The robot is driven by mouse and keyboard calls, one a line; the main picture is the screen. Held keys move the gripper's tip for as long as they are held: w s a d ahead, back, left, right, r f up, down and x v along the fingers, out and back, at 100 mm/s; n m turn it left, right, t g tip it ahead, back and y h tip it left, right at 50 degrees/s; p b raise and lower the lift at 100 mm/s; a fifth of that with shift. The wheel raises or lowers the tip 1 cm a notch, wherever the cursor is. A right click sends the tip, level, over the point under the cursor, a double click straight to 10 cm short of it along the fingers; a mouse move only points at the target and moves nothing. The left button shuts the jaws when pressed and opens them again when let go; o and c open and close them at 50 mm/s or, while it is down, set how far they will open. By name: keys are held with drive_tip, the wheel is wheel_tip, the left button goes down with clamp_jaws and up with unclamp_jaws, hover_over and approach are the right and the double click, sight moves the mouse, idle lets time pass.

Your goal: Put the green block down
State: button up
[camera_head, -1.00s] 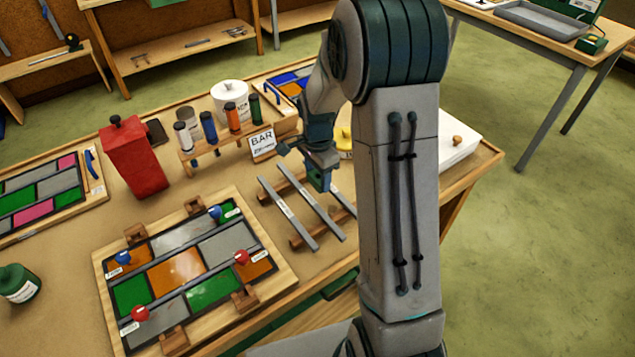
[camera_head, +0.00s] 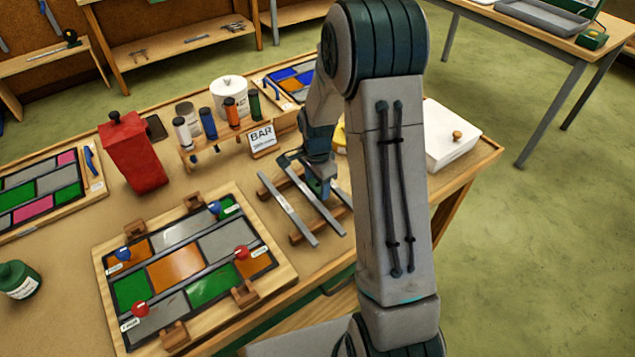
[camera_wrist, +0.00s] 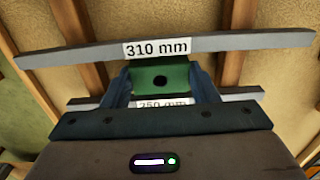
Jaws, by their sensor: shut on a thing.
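The green block (camera_wrist: 160,77) is between the two fingers of my gripper (camera_wrist: 160,88) in the wrist view, and a dark round hole shows in its face. In the head view my gripper (camera_head: 318,186) is over the metal bars on the wooden rack, and a bit of green shows at its tip. My gripper is shut on the block. In the wrist view the bar labelled 310 mm (camera_wrist: 220,43) lies just beyond the block, and the 250 mm bar (camera_wrist: 240,94) is partly hidden under the gripper. I cannot tell whether the block touches a bar.
The leaded panel (camera_head: 175,268) with coloured panes lies on a wooden board at left, with red and blue knobs on it. A red container (camera_head: 136,158), a rack of coloured tubes (camera_head: 216,150), a BAR sign (camera_head: 262,139) and a white box (camera_head: 448,140) stand around the bars.

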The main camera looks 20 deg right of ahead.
drive_tip(key=o, duration=0.9)
drive_tip(key=shift+f, duration=0.1)
drive_tip(key=shift+o, duration=0.2)
